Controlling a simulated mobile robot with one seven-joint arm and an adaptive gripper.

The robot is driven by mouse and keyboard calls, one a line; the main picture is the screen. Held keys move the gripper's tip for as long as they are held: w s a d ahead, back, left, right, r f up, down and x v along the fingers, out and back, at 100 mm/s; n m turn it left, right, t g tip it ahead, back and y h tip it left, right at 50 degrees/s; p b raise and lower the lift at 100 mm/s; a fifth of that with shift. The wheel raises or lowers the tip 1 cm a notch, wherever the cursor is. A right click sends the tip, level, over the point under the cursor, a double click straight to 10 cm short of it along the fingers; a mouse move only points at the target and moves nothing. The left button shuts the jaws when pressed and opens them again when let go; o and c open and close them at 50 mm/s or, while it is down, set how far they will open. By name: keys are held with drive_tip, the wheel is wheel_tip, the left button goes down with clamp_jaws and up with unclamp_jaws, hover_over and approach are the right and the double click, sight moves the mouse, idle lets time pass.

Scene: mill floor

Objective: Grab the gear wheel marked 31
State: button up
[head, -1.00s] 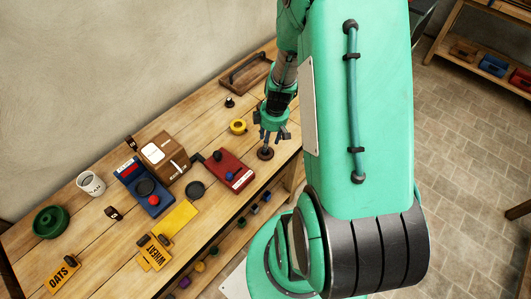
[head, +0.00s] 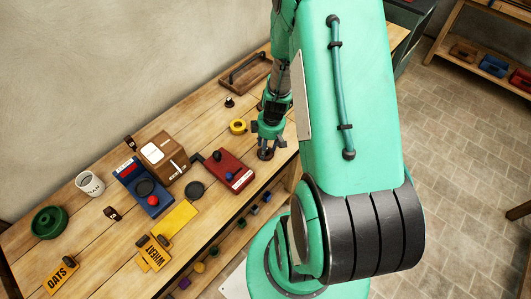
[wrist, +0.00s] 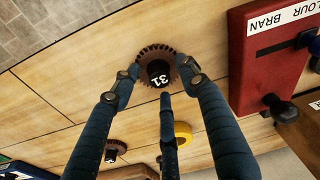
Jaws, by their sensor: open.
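The gear wheel marked 31 (wrist: 180,70) is a dark brown toothed disc with a black hub bearing a white "31". It lies flat on the wooden bench; the head view shows it (head: 266,154) partly covered by my fingers. My gripper (wrist: 161,82) is open, its three dark blue fingers spread around the hub in the wrist view. The gripper is also seen from above in the head view (head: 267,146), just over the gear wheel. I cannot tell whether any finger touches it.
A red flour bran box (head: 229,170) stands left of the gear wheel in the head view. A yellow ring (head: 237,127) and a black knob (head: 229,102) are behind. The bench's front edge is close by. Bare wood (wrist: 70,80) surrounds the gear wheel's other side.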

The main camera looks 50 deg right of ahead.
idle(0.3)
clamp_jaws()
drive_tip(key=shift+r, duration=0.15)
drive_tip(key=shift+r, duration=0.45)
wheel_tip(320, 180, up, 3)
drive_tip(key=shift+s+a+f+p, duration=0.1)
drive_tip(key=shift+s+f+p, duration=0.05)
drive_tip(key=shift+p, duration=0.15)
drive_tip(key=s+a+r, duration=0.1)
drive_tip(key=s+a, duration=0.8)
drive_tip(key=s, duration=0.3)
drive_tip(key=shift+s, duration=0.35)
drive_tip(key=shift+r, duration=0.1)
